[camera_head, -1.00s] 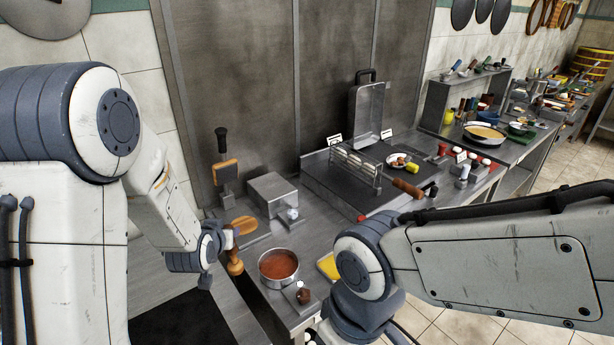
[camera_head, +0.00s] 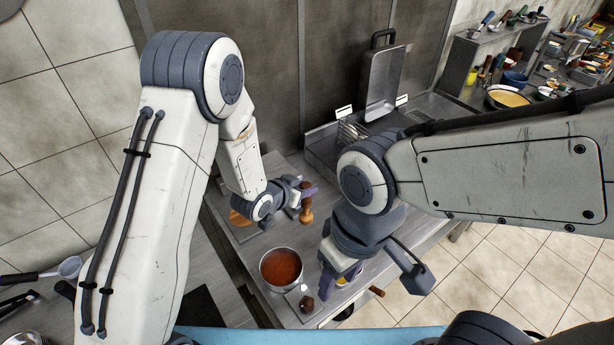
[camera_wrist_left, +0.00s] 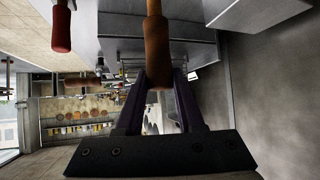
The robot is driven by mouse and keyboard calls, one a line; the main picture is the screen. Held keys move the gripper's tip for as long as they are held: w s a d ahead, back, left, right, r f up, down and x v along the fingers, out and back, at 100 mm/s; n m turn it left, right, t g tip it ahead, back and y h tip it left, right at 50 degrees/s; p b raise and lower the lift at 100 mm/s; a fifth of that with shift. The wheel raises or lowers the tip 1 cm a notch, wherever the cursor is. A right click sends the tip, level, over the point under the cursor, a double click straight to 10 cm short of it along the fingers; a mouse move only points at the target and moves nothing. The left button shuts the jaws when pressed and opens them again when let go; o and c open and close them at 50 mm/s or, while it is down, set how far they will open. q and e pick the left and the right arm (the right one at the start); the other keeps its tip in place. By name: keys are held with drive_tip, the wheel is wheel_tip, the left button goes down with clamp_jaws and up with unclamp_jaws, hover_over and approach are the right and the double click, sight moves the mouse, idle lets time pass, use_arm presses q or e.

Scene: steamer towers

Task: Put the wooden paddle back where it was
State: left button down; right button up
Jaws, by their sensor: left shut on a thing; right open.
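The wooden paddle (camera_head: 306,207) is in my left gripper (camera_head: 303,191) in the head view, held behind the pot and a little right of it. Its dark upper end is at the jaws and its tan part hangs below. In the left wrist view, the paddle (camera_wrist_left: 157,45) stands between the two dark fingers, brown end toward me; its far end is cut off by the frame. My right gripper (camera_head: 340,280) points down at the right of the pot, empty as far as I can see; its fingers are partly hidden by its wrist.
A metal pot of red sauce (camera_head: 281,267) stands on the counter, with a small dark-knobbed thing (camera_head: 307,302) in front. A tan oval wooden piece (camera_head: 239,217) lies partly behind my left arm. An upright metal pan (camera_head: 382,85) stands at the back. Tiled floor is open at right.

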sight(306, 207)
use_arm(q)
drive_tip(key=shift+s+d, duration=0.25)
drive_tip(key=shift+d, duration=0.25)
drive_tip(key=shift+a, duration=0.1)
drive_tip(key=shift+b, duration=0.3)
wheel_tip(306, 207, down, 6)
drive_tip(key=b, duration=0.5)
drive_tip(key=shift+b, duration=0.3)
drive_tip(key=shift+f+b, duration=0.5)
drive_tip(key=shift+f, duration=0.1)
drive_tip(key=shift+c, duration=2.2)
unclamp_jaws()
drive_tip(key=shift+s, duration=0.1)
drive_tip(key=shift+a, duration=0.15)
